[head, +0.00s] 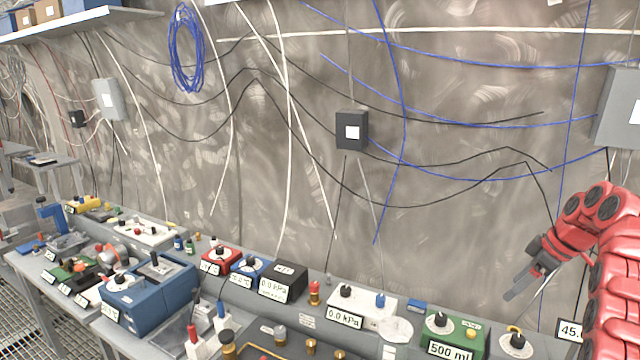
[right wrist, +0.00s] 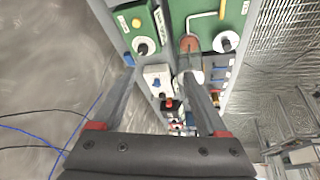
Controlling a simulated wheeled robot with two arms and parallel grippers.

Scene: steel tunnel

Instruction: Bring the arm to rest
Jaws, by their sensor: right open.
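My right gripper (head: 526,284) is at the right side of the head view, on a red arm that comes in from the right edge. It hangs in front of the wall, above the right end of the bench. In the right wrist view its two fingers (right wrist: 160,100) are spread apart, with nothing held between them. Beyond the fingers, the wrist view shows the bench with its instruments, apart from the gripper. My left gripper is not in the head view.
The bench (head: 220,274) carries several instruments, among them a blue box (head: 150,292), a red box (head: 221,260), a black box (head: 283,282) and a green box (head: 452,336). Cables hang on the wall behind. A grey wall box (head: 618,112) is above my right arm.

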